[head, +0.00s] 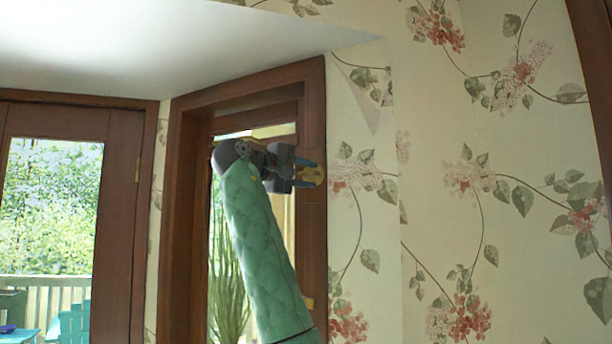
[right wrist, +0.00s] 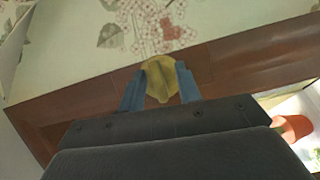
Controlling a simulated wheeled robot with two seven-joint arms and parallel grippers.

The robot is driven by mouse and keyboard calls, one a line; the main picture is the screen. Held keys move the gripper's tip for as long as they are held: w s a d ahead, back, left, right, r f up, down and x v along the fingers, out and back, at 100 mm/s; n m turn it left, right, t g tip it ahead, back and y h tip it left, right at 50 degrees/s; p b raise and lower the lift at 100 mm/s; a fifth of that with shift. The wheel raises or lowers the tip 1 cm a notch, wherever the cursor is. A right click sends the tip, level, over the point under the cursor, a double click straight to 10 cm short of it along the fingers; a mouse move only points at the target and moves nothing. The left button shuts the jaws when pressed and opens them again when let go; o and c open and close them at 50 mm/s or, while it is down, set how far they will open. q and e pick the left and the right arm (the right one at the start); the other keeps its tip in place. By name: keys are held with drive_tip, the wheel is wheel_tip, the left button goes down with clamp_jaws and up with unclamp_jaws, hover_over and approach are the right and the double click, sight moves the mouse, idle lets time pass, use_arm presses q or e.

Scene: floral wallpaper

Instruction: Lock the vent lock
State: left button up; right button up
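The vent lock (head: 313,176) is a small brass-yellow fitting on the brown wooden window frame, near its right edge. In the right wrist view the lock (right wrist: 158,76) shows a rounded base with a raised piece in its middle. My right gripper (head: 308,171) is at the lock, with its blue fingers apart. In the right wrist view the two fingertips (right wrist: 160,75) stand one on each side of the lock. I cannot tell whether either finger touches it. My left gripper is not in view.
The wooden window frame (head: 316,110) surrounds the glass behind my right arm. Floral wallpaper (head: 470,200) covers the wall to the right. A glazed door (head: 120,200) stands at the left. A white sloping surface (head: 150,45) hangs above. A reddish pot (right wrist: 292,127) shows in the right wrist view.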

drive_tip(key=shift+s+a, duration=0.25)
drive_tip(key=shift+a, duration=0.1)
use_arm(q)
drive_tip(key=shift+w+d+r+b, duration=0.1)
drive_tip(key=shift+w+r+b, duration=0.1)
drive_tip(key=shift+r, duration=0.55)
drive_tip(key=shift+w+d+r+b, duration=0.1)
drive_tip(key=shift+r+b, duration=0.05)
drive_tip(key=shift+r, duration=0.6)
use_arm(e)
drive_tip(key=v, duration=0.7)
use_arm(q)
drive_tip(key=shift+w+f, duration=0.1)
